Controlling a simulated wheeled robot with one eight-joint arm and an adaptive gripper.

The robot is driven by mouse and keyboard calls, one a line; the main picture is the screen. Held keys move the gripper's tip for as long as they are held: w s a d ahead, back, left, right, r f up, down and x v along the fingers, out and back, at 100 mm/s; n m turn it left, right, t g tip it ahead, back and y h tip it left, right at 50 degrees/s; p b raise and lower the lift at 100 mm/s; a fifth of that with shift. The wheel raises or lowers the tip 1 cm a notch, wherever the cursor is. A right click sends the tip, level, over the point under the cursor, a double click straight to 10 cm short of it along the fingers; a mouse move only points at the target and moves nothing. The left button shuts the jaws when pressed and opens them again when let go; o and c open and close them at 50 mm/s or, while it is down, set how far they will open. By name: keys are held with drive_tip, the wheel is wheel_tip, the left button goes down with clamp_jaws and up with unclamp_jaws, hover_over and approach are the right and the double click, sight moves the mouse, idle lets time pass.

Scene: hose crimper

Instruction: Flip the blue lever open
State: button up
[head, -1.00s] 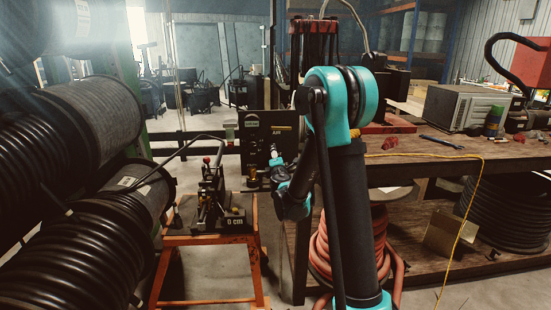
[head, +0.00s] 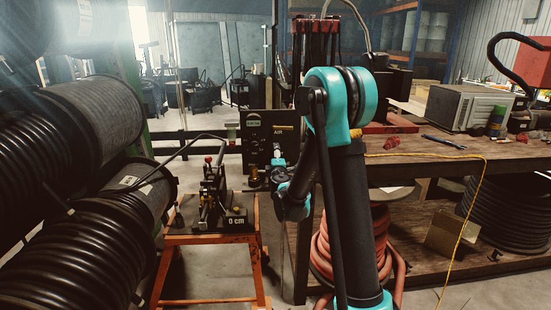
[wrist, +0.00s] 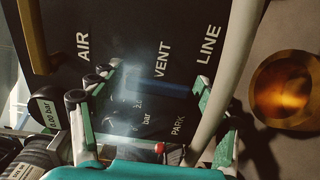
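The dark panel (wrist: 130,30) carries the words AIR, VENT, LINE and PARK. It also shows in the head view (head: 256,128), behind my arm. The blue lever (wrist: 168,88) lies in front of the panel, below the word VENT in the wrist view. My gripper (wrist: 155,84) is open, with green-padded fingers to the left and right of the lever. I cannot tell whether either finger touches it. In the head view my gripper (head: 277,160) is small and close to the panel's front. The lever cannot be made out there.
A pale hose (wrist: 228,80) runs down beside the right finger. A brass-coloured round part (wrist: 285,88) is at the right. A gauge reading 0.00 bar (wrist: 43,112) is at the left. An orange stand (head: 210,239) holds the crimping device (head: 212,195); a workbench (head: 450,165) stands right.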

idle(0.3)
drive_tip(key=s, duration=1.2)
